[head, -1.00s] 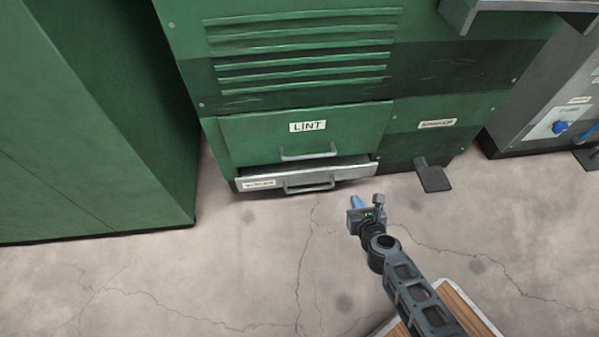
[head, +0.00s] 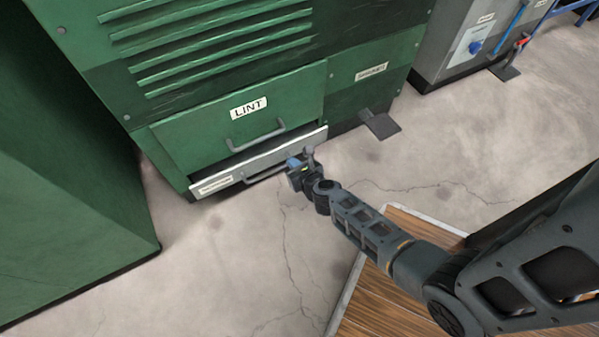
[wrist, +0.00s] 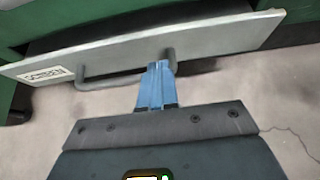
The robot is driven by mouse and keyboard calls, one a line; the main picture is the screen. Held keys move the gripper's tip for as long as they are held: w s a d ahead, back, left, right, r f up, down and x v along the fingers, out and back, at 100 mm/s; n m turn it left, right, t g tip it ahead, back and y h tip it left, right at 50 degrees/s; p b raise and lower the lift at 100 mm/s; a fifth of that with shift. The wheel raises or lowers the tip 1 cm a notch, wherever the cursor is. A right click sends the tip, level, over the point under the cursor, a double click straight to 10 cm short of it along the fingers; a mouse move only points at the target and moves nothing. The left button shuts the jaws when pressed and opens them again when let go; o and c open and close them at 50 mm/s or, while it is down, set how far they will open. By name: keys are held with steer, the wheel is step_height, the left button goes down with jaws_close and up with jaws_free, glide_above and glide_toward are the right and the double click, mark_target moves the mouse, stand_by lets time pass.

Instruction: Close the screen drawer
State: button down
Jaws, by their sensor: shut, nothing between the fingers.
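The screen drawer (head: 215,183) is the low, pale metal-fronted drawer at the bottom of the green machine. It stands partly out, with a dark gap above its front. Its label and grey bar handle (wrist: 100,82) show in the wrist view, where the drawer front (wrist: 215,38) spans the top. My gripper (head: 297,163) is at the right part of the drawer front, by the handle's right end. Its blue fingers (wrist: 157,80) are shut with nothing between them. The fingertips overlap the handle's right end in the wrist view; I cannot tell whether they touch.
The shut LINT drawer (head: 240,115) with its own handle is just above. A dark pedal (head: 380,124) sticks out at the machine's right foot. A green cabinet (head: 60,190) stands at the left. The concrete floor (head: 230,270) in front is clear.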

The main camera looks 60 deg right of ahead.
mark_target(282, 147)
steer(key=shift+w+d+f, duration=0.1)
steer(key=shift+w+d, duration=0.6)
steer(key=shift+w, duration=0.3)
steer(key=shift+w+d+f, duration=0.1)
steer(key=shift+w+d, duration=0.55)
steer(key=shift+w, duration=0.3)
steer(key=shift+w+d, duration=0.7)
steer(key=shift+w, duration=0.35)
steer(key=shift+s, duration=0.1)
